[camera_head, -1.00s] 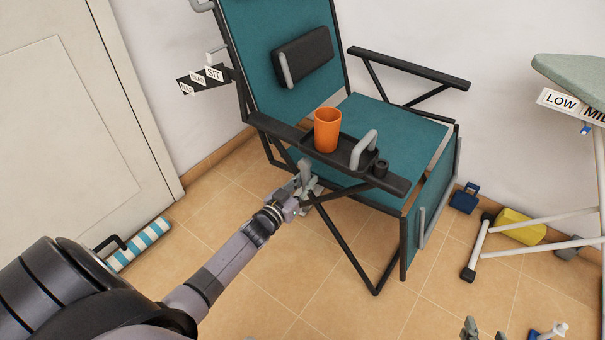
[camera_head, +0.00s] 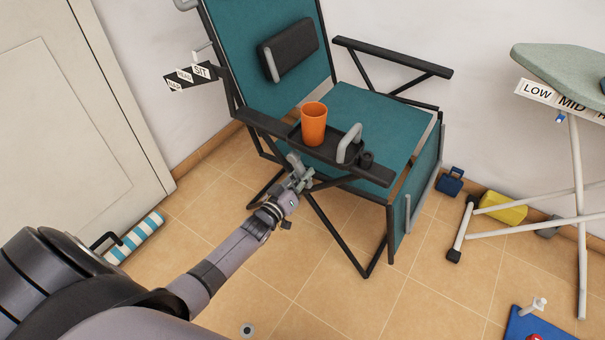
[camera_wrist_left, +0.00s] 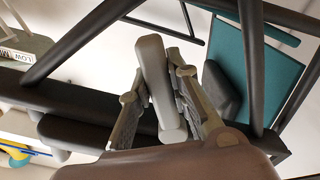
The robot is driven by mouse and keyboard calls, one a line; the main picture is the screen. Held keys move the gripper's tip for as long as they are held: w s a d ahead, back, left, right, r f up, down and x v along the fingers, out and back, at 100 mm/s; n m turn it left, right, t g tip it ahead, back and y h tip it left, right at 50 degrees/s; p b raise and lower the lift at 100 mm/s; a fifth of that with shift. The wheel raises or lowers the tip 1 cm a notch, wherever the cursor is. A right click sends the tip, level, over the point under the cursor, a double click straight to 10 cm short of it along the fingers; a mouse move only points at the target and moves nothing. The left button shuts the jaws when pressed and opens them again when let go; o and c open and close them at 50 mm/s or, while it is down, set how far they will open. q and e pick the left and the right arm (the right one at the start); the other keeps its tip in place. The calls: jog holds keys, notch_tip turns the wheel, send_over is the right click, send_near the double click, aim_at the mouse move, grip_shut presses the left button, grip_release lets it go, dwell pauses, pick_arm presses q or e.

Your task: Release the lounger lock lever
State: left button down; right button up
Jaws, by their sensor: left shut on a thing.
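The teal lounger (camera_head: 375,120) with a dark frame stands against the wall. Its grey lock lever (camera_head: 294,161) sits under the near armrest (camera_head: 262,124), its top leaning left in the head view. My left gripper (camera_head: 299,179) is shut on the lever, just below the armrest. My right gripper is not in view.
An orange cup (camera_head: 313,126) stands in the armrest tray (camera_head: 332,153), beside a grey handle (camera_head: 350,144). An ironing board (camera_head: 560,68) stands right. A striped object (camera_head: 135,239) lies left. The middle floor is mostly clear.

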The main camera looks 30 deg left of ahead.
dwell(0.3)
pick_arm(q)
jog(key=c, duration=1.5)
grip_release()
jog(key=s, duration=0.8)
jog(key=s+a, duration=0.1)
jog(key=s, duration=0.3)
jog(key=shift+d, duration=0.1)
